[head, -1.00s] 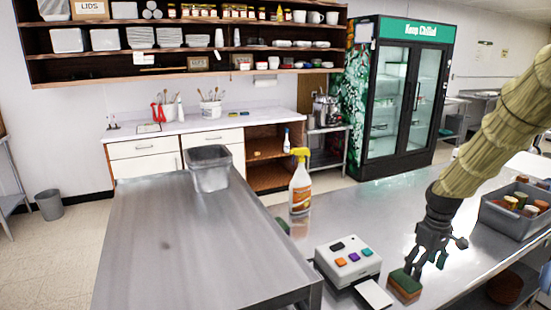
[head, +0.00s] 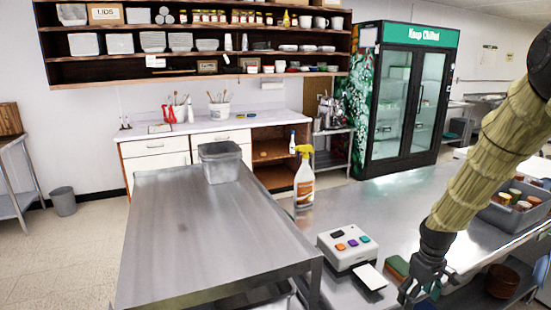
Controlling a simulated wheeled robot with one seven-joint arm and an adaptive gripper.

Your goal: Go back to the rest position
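My gripper (head: 420,295) is at the lower right of the head view, over the front edge of the steel counter. Its dark fingers are spread and I see nothing between them. The arm above it is in a tan ribbed sleeve and comes down from the right edge. A green and brown sponge (head: 397,266) lies on the counter just behind and left of the gripper, which partly hides it. The gripper looks apart from the sponge.
A white device with coloured buttons (head: 347,246) stands left of the sponge. A grey tub of jars (head: 510,217) is at the right. The steel table (head: 200,240) at left is mostly bare.

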